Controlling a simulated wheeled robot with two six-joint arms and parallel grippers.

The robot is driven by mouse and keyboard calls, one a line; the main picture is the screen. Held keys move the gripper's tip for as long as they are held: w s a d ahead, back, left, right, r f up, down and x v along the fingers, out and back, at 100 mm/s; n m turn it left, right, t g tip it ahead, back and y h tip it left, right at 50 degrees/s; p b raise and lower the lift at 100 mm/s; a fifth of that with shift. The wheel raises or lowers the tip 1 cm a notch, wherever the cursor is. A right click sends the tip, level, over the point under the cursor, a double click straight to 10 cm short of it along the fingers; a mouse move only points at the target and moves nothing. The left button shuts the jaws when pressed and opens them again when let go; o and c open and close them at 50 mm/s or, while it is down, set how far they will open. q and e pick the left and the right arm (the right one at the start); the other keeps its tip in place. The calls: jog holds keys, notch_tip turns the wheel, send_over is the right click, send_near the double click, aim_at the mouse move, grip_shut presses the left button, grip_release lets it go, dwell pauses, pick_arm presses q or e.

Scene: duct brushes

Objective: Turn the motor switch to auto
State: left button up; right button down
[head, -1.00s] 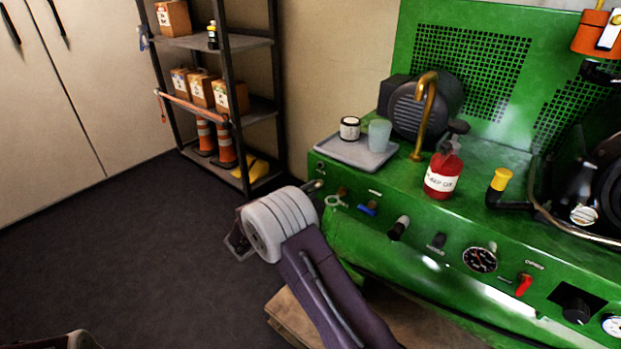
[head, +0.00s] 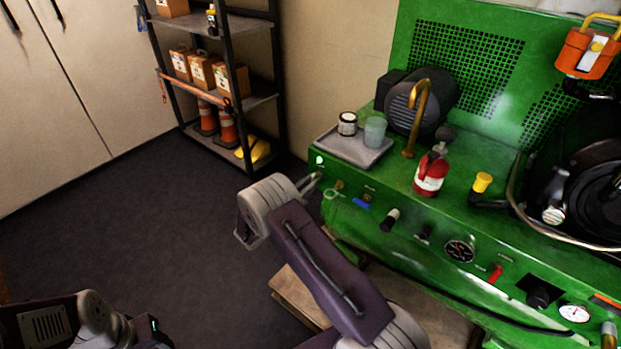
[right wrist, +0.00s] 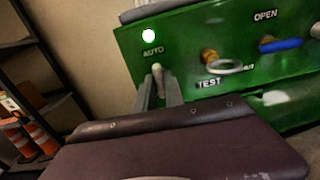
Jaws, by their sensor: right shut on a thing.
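The motor switch (right wrist: 157,72) is a small pale-tipped lever under the word AUTO on the green panel in the right wrist view. A round lamp (right wrist: 148,36) above the word is lit; it also shows in the head view (head: 319,160). My right gripper (right wrist: 159,90) is shut on the switch, one grey finger on each side of it. In the head view my right gripper (head: 314,181) reaches the panel's left end, its fingers small and partly hidden by my arm. My left arm shows at the lower left, but its fingers do not.
Right of the switch are a brass TEST knob with a ring (right wrist: 208,57) and a blue OPEN handle (right wrist: 282,44). Above, a grey tray (head: 352,148) holds a jar and a cup. A red bottle (head: 431,172) stands further right. Shelves (head: 218,100) stand behind.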

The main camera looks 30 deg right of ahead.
jog(key=shift+f+n, duration=0.1)
jog(key=shift+n, duration=0.2)
dwell(0.4)
jog(key=c, duration=1.5)
grip_release()
jog(key=shift+o, duration=0.2)
jog(key=p+v, duration=0.2)
jog(key=v, duration=0.7)
